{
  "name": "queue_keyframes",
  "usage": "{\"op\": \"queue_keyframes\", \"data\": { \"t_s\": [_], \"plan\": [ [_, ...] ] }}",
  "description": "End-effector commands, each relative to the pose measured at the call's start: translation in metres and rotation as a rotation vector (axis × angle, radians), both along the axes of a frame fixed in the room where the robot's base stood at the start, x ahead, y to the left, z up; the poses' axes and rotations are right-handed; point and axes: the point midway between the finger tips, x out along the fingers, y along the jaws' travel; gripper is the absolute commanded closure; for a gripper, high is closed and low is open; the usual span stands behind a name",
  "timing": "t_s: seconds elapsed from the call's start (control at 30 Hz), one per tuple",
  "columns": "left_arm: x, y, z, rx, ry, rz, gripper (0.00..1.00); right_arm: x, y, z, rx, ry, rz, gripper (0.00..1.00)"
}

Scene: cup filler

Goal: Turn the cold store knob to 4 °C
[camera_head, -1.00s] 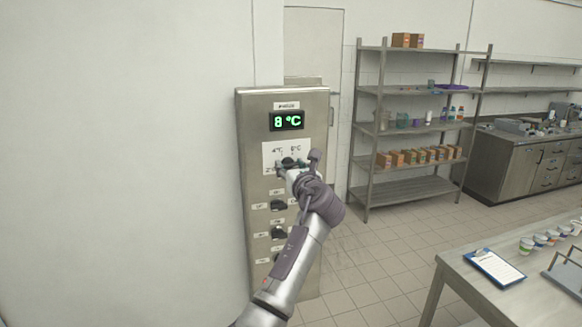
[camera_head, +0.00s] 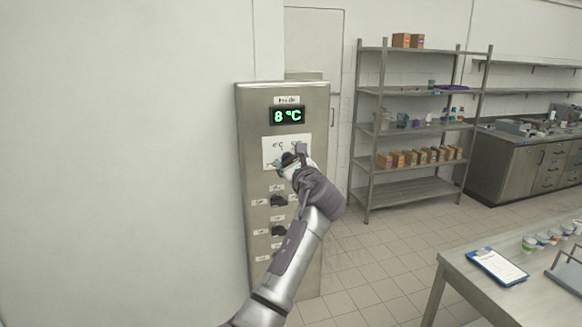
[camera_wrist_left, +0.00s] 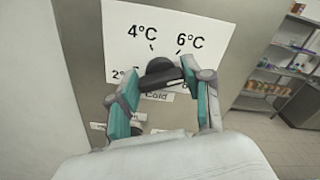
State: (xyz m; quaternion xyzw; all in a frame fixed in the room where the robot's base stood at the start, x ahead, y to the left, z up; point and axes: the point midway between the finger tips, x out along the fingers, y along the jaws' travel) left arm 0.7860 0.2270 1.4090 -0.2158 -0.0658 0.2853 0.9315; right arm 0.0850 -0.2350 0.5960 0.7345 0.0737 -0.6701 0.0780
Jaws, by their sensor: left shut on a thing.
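The steel control panel (camera_head: 250,140) stands against the wall, and its green display (camera_head: 287,116) reads 8 °C. The black cold store knob (camera_wrist_left: 160,70) is on a white dial plate (camera_wrist_left: 185,30) marked 2, 4 °C and 6 °C. A "Cold" label sits below the knob. My left gripper (camera_head: 289,163) is at the knob, its teal-lined fingers one on each side of it, shut on the knob. In the head view the gripper hides most of the knob (camera_head: 287,159). The knob's exact pointing is hard to tell. My right gripper is not in view.
More black knobs (camera_head: 278,201) sit lower on the panel, close under my left arm. A steel shelf rack (camera_head: 410,190) stands to the right. A table (camera_head: 455,275) with a clipboard (camera_head: 497,266) and several cups is at lower right. Open floor lies between.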

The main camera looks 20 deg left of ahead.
Motion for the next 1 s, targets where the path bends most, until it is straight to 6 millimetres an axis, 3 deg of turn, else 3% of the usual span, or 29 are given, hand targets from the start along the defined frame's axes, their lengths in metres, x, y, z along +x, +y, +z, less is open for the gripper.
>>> {"op": "queue_keyframes", "data": {
  "t_s": [1.0],
  "plan": [
    [-0.002, 0.002, -0.007, -0.801, -0.541, 0.001, 0.85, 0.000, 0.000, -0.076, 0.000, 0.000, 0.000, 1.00]
  ]
}}
